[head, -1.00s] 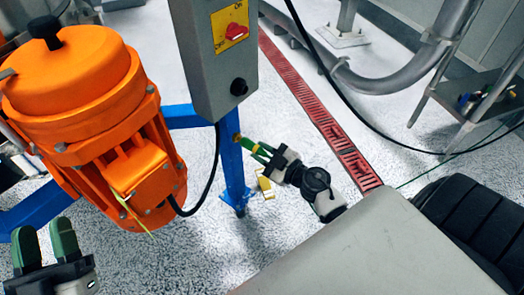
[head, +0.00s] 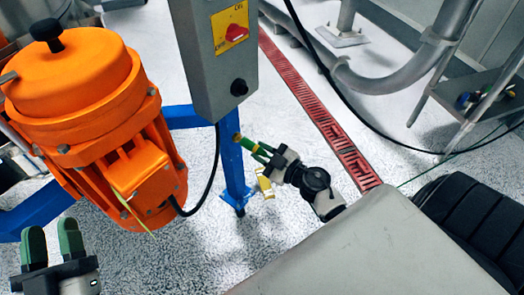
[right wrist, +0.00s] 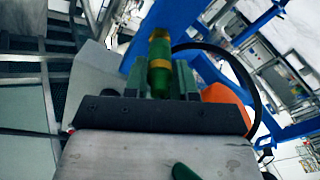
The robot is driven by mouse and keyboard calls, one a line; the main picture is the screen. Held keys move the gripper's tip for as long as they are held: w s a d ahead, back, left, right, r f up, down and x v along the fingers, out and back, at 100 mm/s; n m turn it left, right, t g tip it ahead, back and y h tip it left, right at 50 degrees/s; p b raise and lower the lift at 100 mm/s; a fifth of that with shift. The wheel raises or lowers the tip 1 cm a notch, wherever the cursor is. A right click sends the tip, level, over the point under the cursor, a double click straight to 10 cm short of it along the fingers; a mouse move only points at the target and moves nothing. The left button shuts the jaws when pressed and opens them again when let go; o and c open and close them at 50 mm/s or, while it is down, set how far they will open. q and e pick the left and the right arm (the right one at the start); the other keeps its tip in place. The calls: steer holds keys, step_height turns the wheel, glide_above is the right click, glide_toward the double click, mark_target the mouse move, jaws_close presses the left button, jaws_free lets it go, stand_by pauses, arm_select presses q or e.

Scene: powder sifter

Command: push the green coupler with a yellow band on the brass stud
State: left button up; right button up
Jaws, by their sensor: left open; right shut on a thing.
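The green coupler with its yellow band (right wrist: 160,63) is between the green fingers of my right gripper (right wrist: 160,80) in the right wrist view. The gripper is shut on it. In the head view the coupler (head: 248,143) sticks out from my right gripper (head: 262,151) toward the blue post. A small brass-coloured stud (head: 237,137) shows at the post, by the coupler's far end. I cannot tell whether the coupler is over the stud or only against it. My left gripper (head: 52,243) is open and empty at the lower left, far from the stud.
The blue post (head: 232,170) stands below a grey switch box (head: 212,60) with a red knob. A large orange motor (head: 90,110) is at the left. A black cable (head: 213,175) hangs beside the post. A yellow piece (head: 264,184) shows below my right gripper.

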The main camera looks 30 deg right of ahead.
arm_select(q)
steer(key=shift+w+a+f+g+y, duration=0.1)
steer(key=shift+f+g+y, duration=0.2)
steer(key=shift+f, duration=0.1)
steer(key=shift+w+a+f+g+p, duration=0.1)
steer(key=shift+w+f+g+p, duration=0.1)
steer(key=shift+f+g, duration=0.2)
steer(key=shift+w+f+g+p, duration=0.1)
steer(key=shift+f+g+p, duration=0.1)
steer(key=shift+f+g, duration=0.2)
arm_select(e)
steer(key=shift+x, duration=0.85)
steer(key=o, duration=1)
steer(key=shift+s+d, duration=0.1)
steer(key=shift+s, duration=0.2)
arm_select(q)
steer(key=f+g, duration=0.1)
steer(key=f+g+y+p, duration=0.1)
steer(key=f, duration=0.1)
steer(key=f+g, duration=0.1)
steer(key=shift+s+a+f+g+y, duration=0.2)
steer(key=shift+a+g+y, duration=0.1)
steer(key=shift+a+g, duration=0.1)
arm_select(e)
steer(key=v, duration=1)
